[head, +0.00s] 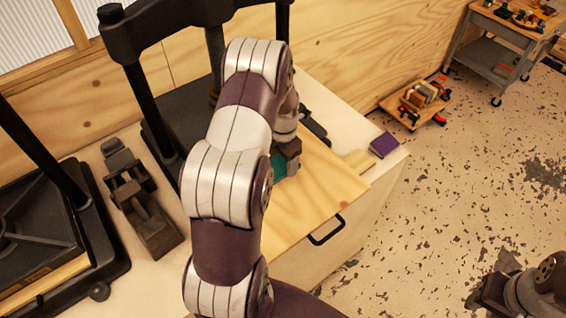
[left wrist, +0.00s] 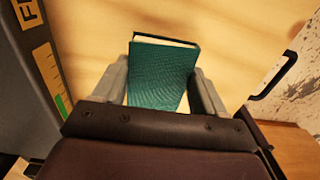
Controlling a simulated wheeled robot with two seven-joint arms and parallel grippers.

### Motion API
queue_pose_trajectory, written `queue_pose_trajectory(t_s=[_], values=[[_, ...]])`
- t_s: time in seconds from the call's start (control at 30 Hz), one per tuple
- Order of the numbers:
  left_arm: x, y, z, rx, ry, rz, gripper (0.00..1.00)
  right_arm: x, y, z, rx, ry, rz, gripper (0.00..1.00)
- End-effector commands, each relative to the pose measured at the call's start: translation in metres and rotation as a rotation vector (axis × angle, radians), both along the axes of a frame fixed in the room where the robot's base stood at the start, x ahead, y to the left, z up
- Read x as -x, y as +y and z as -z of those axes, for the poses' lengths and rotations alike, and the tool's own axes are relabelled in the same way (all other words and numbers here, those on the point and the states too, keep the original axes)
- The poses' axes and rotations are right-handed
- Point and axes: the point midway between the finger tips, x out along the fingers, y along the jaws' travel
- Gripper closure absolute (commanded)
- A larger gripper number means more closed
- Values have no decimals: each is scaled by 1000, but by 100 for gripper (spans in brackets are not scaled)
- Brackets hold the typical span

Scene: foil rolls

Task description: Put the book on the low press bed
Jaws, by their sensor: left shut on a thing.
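The green book (left wrist: 160,75) is between the two fingers of my left gripper (left wrist: 163,92) in the left wrist view, its pale page edge facing away. In the head view only a strip of the book (head: 279,170) shows beside my left gripper (head: 290,150), mostly hidden by my arm. It is over the light wooden board; I cannot tell whether it touches it. A black press (head: 185,110) stands behind my arm. Another press with a dark bed (head: 38,228) is at the left. Which is the low one is unclear. My right gripper (head: 488,292) is at the bottom right, jaws unclear.
A purple block (head: 384,145) lies near the bench's right corner. A dark metal tool (head: 142,205) stands between the presses. A low crate (head: 415,103) and cart (head: 500,50) are beyond, on the floor.

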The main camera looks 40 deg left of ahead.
Motion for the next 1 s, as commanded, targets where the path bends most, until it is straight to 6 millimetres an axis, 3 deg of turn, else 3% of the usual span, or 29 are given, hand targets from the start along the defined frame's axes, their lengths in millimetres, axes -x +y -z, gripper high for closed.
queue_pose_trajectory(t_s=[0.2, 0.57, 0.6, 0.67, 1.0], values=[[2, 0, 34, 2, 4, 1, 60, 0, 0, -19, 0, 0, 0, 57], [1, 0, 44, 1, 1, 1, 60, 0, 0, -13, 0, 0, 0, 57], [1, 0, 42, 1, 1, 1, 19, 0, 0, -14, 0, 0, 0, 57], [1, 0, 42, 1, 1, 1, 3, 0, 0, -15, 0, 0, 0, 57], [0, 0, 37, 0, 0, 1, 3, 0, 0, -18, 0, 0, 0, 57]])
